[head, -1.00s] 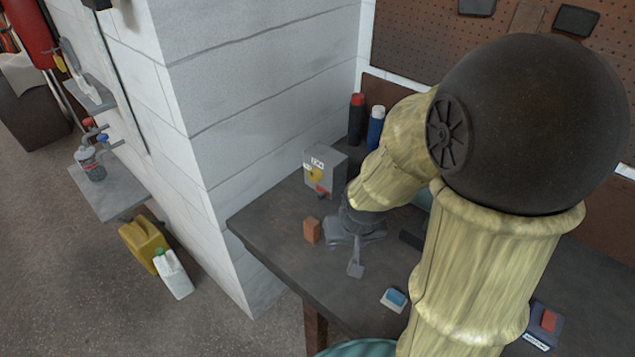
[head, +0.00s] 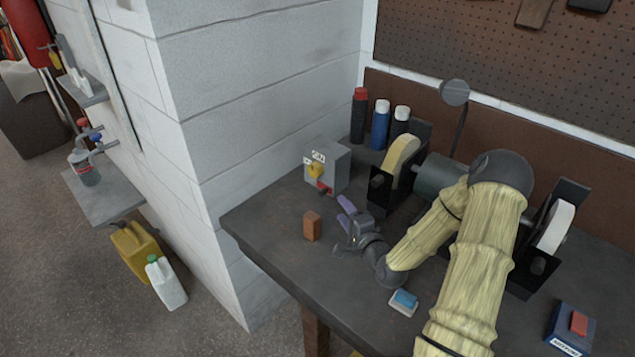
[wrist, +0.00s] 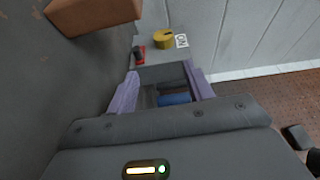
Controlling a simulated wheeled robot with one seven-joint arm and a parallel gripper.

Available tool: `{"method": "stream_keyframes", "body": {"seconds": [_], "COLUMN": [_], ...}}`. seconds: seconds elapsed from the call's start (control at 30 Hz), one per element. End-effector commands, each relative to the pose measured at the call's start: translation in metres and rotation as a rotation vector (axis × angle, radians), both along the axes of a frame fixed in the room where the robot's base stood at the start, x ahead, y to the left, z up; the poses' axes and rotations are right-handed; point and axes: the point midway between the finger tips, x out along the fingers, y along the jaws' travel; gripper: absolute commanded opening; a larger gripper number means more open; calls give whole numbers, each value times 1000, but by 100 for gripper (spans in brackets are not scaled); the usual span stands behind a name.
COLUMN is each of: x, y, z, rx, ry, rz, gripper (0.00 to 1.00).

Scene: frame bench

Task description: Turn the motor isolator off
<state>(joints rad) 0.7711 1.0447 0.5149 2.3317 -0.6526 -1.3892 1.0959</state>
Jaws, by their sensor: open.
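The isolator looks to be a grey box (head: 332,162) on the bench by the white wall. Its front has a yellow knob (head: 315,170), a white label too small to read surely, and a red piece (head: 323,188) below. In the wrist view the yellow knob (wrist: 163,39) and red piece (wrist: 139,56) show beyond the fingertips. I cannot tell the knob's setting. My gripper (head: 343,213), with purple fingers, is open and empty, in front of and below the box, apart from it. In the wrist view my gripper (wrist: 162,78) points toward the box.
An orange-brown block (head: 312,226) stands left of my gripper. A bench grinder (head: 436,175) and several spray cans (head: 380,124) stand behind. A blue-and-white item (head: 404,301) lies in front; a dark box with a red top (head: 570,328) sits at right.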

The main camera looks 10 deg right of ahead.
Motion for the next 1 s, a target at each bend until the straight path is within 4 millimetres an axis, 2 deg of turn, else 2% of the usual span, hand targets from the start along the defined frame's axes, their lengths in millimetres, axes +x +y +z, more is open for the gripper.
{"method": "stream_keyframes", "body": {"seconds": [0.37,0.53,0.67,1.0], "x": [1,9,25,83], "y": [-3,-1,5,21], "z": [2,2,2,2], "rx": [36,33,34,32], "ry": [-23,-22,-24,-23], "rz": [-11,-11,-7,-5], "gripper": [52,52,52,52]}}
